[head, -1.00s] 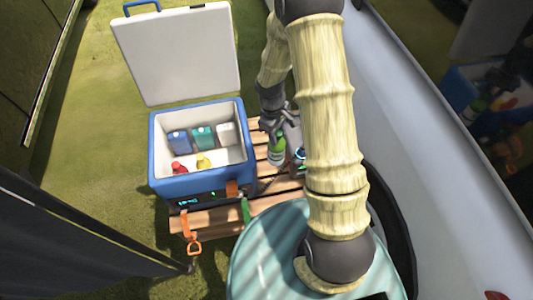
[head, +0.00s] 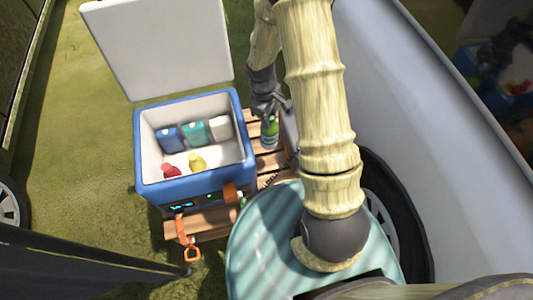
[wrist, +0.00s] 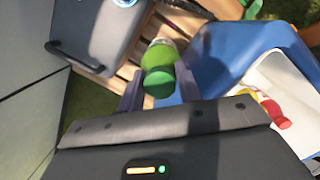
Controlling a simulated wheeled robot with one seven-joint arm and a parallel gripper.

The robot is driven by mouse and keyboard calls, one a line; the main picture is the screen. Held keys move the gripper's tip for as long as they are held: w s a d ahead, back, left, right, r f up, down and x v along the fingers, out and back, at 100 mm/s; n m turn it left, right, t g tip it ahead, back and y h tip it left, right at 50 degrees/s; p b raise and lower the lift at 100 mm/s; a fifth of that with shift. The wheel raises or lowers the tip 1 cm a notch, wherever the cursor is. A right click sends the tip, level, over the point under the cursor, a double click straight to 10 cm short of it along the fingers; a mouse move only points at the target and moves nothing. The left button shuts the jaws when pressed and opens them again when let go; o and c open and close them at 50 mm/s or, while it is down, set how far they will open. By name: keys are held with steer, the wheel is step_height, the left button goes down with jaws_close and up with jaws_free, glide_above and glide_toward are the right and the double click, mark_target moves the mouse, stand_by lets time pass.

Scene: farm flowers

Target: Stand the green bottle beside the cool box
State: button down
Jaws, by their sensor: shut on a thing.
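The green bottle (head: 269,133) is upright at the right side of the cool box, over the wooden slats. My gripper (head: 268,108) is shut on its upper part. In the wrist view the green bottle (wrist: 159,68) shows from above between my gripper's fingers (wrist: 160,98). I cannot tell whether its base touches the slats. The blue cool box (head: 190,185) stands open with its white lid (head: 160,45) raised; its blue rim (wrist: 225,60) shows close beside the bottle in the wrist view.
The wooden slatted stand (head: 205,222) carries the cool box. Inside the box are several packs and a red and a yellow bottle (head: 197,162). A dark grey case (wrist: 95,30) lies close on the bottle's other side. A pale vehicle body (head: 400,110) bounds the right.

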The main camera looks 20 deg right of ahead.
mark_target(269, 138)
step_height(269, 138, down, 4)
steer(key=b, duration=0.3)
steer(key=shift+w, duration=0.1)
steer(key=shift+f+b, duration=0.65)
steer(key=shift+f, duration=2.45)
steer(key=shift+f+b, duration=0.4)
steer(key=shift+f, duration=1.5)
steer(key=c, duration=0.9)
jaws_free()
